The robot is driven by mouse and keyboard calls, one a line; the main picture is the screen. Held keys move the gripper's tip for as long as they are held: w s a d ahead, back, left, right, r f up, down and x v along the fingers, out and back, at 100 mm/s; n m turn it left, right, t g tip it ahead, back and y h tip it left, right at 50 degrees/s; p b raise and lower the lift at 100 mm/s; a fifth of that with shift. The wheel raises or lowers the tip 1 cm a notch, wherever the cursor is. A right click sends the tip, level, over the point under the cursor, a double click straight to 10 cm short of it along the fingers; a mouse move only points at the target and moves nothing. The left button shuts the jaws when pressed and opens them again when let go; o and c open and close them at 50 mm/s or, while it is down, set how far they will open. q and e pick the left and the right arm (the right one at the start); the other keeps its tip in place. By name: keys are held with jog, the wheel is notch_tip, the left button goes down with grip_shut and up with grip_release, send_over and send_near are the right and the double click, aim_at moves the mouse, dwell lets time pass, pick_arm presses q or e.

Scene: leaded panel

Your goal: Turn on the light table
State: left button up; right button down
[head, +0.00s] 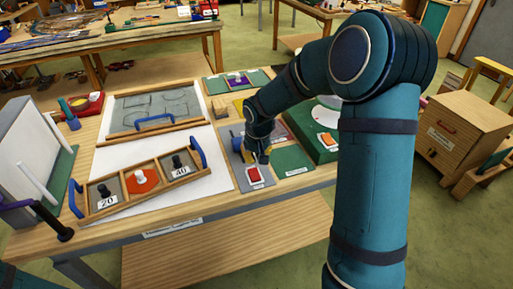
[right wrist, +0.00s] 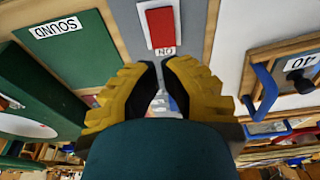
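A red switch (head: 254,174) on a white plate sits on a grey strip near the table's front edge. In the right wrist view the red switch (right wrist: 160,27) has an upside-down "ON" label beside it. A large white flat panel (head: 214,172), perhaps the light table's surface, lies left of it and looks unlit. My right gripper (head: 256,157) is just behind and above the switch, pointing down. In the right wrist view its yellow fingertips (right wrist: 160,65) are close together, with only a narrow gap and nothing held, just short of the label. My left gripper is out of view.
A wooden tray (head: 148,187) with numbered compartments and blue handles rests on the white panel. A framed pane (head: 155,112) lies behind it. A green plate (head: 292,160) labelled "SOUND" in the right wrist view is right of the switch. A green box (head: 326,146) stands farther right.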

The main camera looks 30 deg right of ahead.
aim_at(254, 168)
jog(key=f, duration=0.2)
jog(key=w+f, duration=0.1)
jog(key=f, duration=0.2)
jog(key=shift+d+f+b, duration=0.15)
jog(key=shift+f+b, duration=0.1)
jog(key=shift+b, duration=0.05)
jog(key=shift+w+f+g+p, duration=0.15)
jog(key=shift+g+p, duration=0.25)
jog(key=shift+p, duration=0.25)
jog(key=shift+f, duration=0.25)
jog(key=shift+s+r, duration=0.4)
jog(key=shift+s, duration=0.3)
